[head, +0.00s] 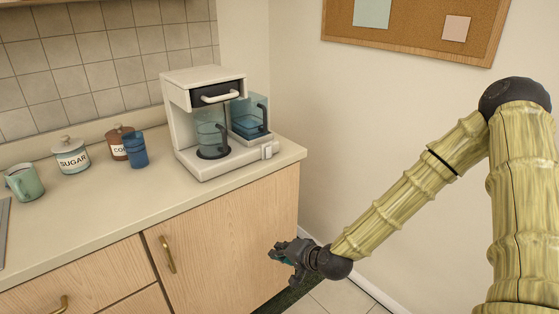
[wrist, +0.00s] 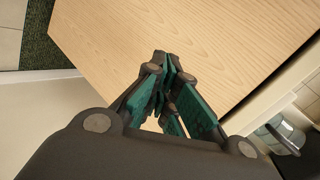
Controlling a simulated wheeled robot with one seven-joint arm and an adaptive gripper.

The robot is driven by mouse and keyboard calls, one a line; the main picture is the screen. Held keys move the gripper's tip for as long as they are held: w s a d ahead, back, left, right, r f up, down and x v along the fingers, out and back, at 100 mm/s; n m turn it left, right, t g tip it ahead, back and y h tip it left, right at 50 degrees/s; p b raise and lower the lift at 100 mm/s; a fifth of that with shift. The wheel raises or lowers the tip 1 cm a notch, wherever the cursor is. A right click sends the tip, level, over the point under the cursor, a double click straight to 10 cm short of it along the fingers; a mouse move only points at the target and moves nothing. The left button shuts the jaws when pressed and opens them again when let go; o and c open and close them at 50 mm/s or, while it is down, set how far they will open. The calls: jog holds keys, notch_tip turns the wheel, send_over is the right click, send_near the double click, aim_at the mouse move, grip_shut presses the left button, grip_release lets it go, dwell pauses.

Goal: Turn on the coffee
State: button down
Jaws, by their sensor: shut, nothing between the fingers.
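A cream coffee machine (head: 187,97) stands at the right end of the counter in the head view. A glass carafe (head: 210,138) sits in its bay, and a bluish clear container (head: 247,115) is at its right side. A small light switch (head: 267,151) is on the front right of its base. My gripper (head: 278,256) is shut and empty, below counter height in front of the wooden cabinet door. The wrist view shows its fingers (wrist: 165,85) together against the wood. Part of a clear round vessel (wrist: 285,134) shows at that view's right edge.
A green mug (head: 24,183), a sugar jar (head: 71,156), a brown canister (head: 118,143) and a blue cup (head: 135,150) stand on the counter (head: 110,215) left of the machine. Brass handles (head: 167,254) stick out from the cabinet. Floor is open right of the cabinet.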

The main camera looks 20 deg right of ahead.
aim_at(268, 153)
jog(key=w+d+r+m+t+b, duration=0.1)
jog(key=w+d+r+t, duration=0.1)
jog(key=r, duration=0.4)
jog(key=w+d+r+m+t+b, duration=0.1)
jog(key=w+d+r+m+t, duration=0.1)
jog(key=w+d+r, duration=0.2)
jog(key=w+d+r+m+t+h+b, duration=0.1)
jog(key=w+d+r+m+t, duration=0.1)
jog(key=d+r, duration=0.3)
notch_tip(268, 153, up, 4)
jog(key=shift+w+d+r+t, duration=0.1)
jog(key=shift+w+d+t, duration=0.35)
jog(key=shift+w, duration=0.3)
jog(key=shift+w+a, duration=0.1)
jog(key=x, duration=1.4)
